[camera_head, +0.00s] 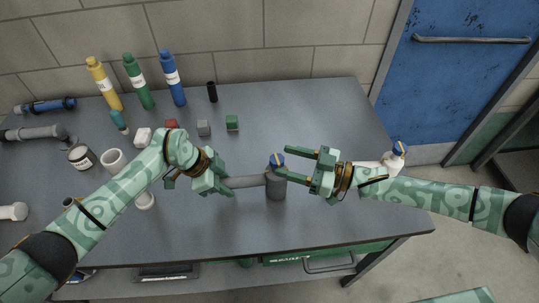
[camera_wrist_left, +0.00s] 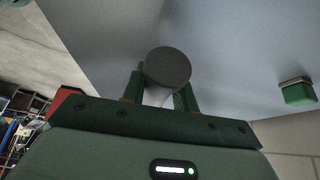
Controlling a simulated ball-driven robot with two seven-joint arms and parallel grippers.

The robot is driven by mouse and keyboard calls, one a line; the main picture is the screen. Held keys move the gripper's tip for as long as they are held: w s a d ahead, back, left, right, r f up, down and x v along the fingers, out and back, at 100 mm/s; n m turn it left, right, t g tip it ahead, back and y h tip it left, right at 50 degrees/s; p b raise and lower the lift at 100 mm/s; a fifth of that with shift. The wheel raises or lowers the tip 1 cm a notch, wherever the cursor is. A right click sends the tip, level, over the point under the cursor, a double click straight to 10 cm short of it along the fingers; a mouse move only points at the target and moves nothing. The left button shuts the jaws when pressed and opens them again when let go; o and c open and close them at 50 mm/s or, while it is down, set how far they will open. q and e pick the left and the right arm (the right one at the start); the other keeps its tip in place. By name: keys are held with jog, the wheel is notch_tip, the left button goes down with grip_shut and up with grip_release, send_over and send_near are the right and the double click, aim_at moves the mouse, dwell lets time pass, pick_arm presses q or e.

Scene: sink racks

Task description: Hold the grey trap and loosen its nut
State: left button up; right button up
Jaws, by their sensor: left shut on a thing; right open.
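The grey trap (camera_head: 276,187) stands on the table, a short upright cylinder with a grey pipe (camera_head: 247,181) running left from it. My left gripper (camera_head: 226,183) is shut on the grey pipe. In the left wrist view, a round grey part of the trap (camera_wrist_left: 168,66) shows between and beyond the fingers (camera_wrist_left: 160,95). My right gripper (camera_head: 285,161) is open, its fingers pointing left, with the tips close beside the nut. I cannot tell whether they touch it.
A white fitting with a blue cap (camera_head: 394,158) stands behind my right forearm. Several bottles (camera_head: 138,82) stand at the back. Green (camera_head: 232,123) and grey (camera_head: 204,128) blocks lie mid-table; a green block also shows in the left wrist view (camera_wrist_left: 298,93). Pipes (camera_head: 30,133) and jars (camera_head: 82,157) crowd the left.

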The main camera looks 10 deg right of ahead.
jog(key=x, duration=0.5)
jog(key=shift+w+a, duration=0.1)
jog(key=shift+a, duration=0.25)
jog(key=shift+c, duration=0.4)
jog(key=c, duration=0.9)
jog(key=shift+m+t+h, duration=0.3)
jog(key=shift+m+t, duration=0.1)
jog(key=shift+w+d+m+t+h, duration=0.1)
jog(key=shift+m+t+h, duration=0.3)
jog(key=shift+t, duration=0.3)
jog(key=o, duration=1)
